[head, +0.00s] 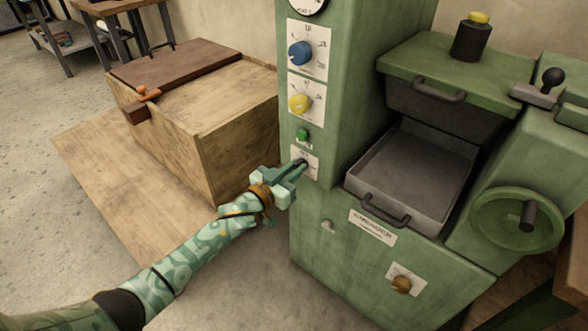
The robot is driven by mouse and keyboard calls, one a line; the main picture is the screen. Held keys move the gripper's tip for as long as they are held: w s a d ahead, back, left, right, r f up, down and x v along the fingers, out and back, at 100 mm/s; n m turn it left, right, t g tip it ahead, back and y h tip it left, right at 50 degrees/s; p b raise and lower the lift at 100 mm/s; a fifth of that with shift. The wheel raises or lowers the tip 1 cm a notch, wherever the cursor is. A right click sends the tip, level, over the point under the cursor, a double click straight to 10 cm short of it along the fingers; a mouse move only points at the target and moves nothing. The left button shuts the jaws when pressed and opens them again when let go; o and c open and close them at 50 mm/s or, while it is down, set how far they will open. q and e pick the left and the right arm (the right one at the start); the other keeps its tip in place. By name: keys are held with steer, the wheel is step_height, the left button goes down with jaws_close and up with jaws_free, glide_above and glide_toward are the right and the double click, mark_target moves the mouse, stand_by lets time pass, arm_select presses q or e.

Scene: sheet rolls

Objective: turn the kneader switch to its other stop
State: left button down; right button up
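The green machine (345,120) has a front column with a row of controls. Low on that column is a small white plate (311,174) with a dark switch (302,161) on it; its lettering is too small to read, so I cannot confirm it is the kneader switch. My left gripper (298,167) is at this plate, its fingertips at the dark switch and partly covering it. I cannot tell whether the fingers are closed on the switch, or which stop it is at. My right gripper is not in view.
Above the plate are a green button (303,135), a yellow knob (300,103) and a blue knob (300,53). A grey tray (415,165) and a handwheel (516,221) are to the right. A wooden chest (210,110) stands left, close behind my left arm.

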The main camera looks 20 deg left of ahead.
arm_select(q)
steer(key=shift+m, duration=0.4)
steer(key=shift+s+d+f+m+b, duration=0.1)
steer(key=shift+m, duration=2.75)
steer(key=shift+d+f+m+b, duration=0.1)
steer(key=shift+f+m, duration=0.05)
steer(key=shift+m, duration=2.65)
steer(key=shift+s+f+m+b, duration=0.1)
steer(key=shift+m, duration=2.75)
steer(key=c, duration=1.4)
jaws_free()
steer(key=shift+r, duration=0.1)
